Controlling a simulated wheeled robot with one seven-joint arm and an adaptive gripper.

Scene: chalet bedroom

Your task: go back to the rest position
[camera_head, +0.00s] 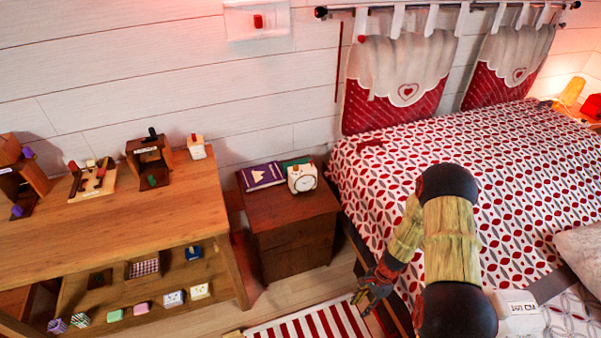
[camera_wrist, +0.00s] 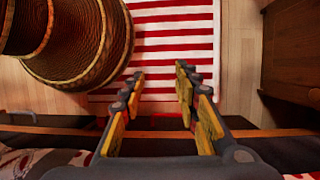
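My gripper (camera_head: 366,292) is low beside the near left edge of the bed, at the end of my arm, which reaches over the bed. In the wrist view my gripper (camera_wrist: 158,80) is open, its two yellow-padded fingers apart with nothing held between them. The red-and-white striped rug (camera_wrist: 176,45) lies on the floor beyond the fingertips. A small red strip shows between the fingers near their base; I cannot tell what it is.
The bed (camera_head: 510,150) fills the right. A nightstand (camera_head: 292,228) holds a purple book (camera_head: 262,176) and a white clock (camera_head: 302,178). A wooden table (camera_head: 120,225) with small items stands left. A large woven container (camera_wrist: 85,45) stands by the rug. Floor shows between nightstand and rug.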

